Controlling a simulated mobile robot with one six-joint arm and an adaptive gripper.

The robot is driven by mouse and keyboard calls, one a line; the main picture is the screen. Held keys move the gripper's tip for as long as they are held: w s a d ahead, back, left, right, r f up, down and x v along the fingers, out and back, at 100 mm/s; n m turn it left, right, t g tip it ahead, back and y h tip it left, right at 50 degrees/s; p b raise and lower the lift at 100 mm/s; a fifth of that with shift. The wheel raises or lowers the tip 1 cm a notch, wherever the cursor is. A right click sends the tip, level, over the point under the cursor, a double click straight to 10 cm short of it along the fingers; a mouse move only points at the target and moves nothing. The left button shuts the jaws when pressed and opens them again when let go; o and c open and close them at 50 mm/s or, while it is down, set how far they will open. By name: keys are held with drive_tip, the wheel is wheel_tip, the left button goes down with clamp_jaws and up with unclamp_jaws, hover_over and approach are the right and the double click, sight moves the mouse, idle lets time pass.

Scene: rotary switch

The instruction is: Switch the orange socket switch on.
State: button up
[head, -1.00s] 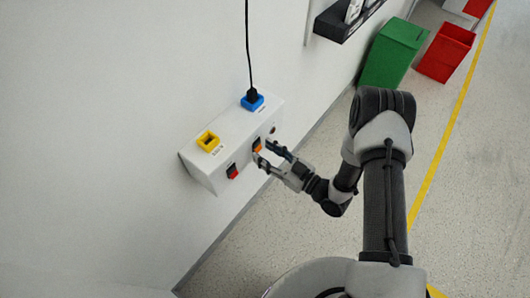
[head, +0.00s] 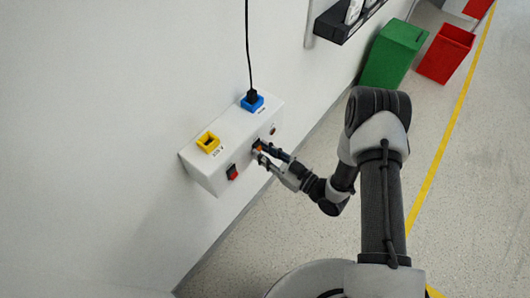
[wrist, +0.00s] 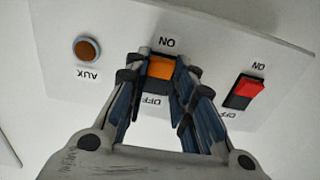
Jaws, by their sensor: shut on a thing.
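The orange switch (wrist: 160,68) sits on the front of a white wall box (head: 204,175), between the labels ON and OFF, which read upside down in the wrist view. In the head view a little of its orange (head: 259,148) shows at my fingertips. My gripper (wrist: 157,80) has one finger on each side of the switch and is shut on it. The fingertips cover the switch's side edges. Its tilt, toward ON or OFF, I cannot tell for sure.
A red switch (wrist: 243,92) is beside it, and a round brown AUX button (wrist: 87,49) is on the other side. A yellow socket (head: 208,142) and a blue socket (head: 252,102) with a black plug and cable are on top. Green (head: 393,52) and red bins (head: 445,53) stand farther off.

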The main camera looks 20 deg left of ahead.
drive_tip(key=shift+f+t+y+b, duration=0.3)
drive_tip(key=shift+f+y+b, duration=0.1)
drive_tip(key=shift+b, duration=0.85)
clamp_jaws()
drive_tip(key=shift+r, duration=0.25)
drive_tip(key=o, duration=1)
unclamp_jaws()
drive_tip(key=shift+c, duration=0.2)
drive_tip(key=v, duration=1.2)
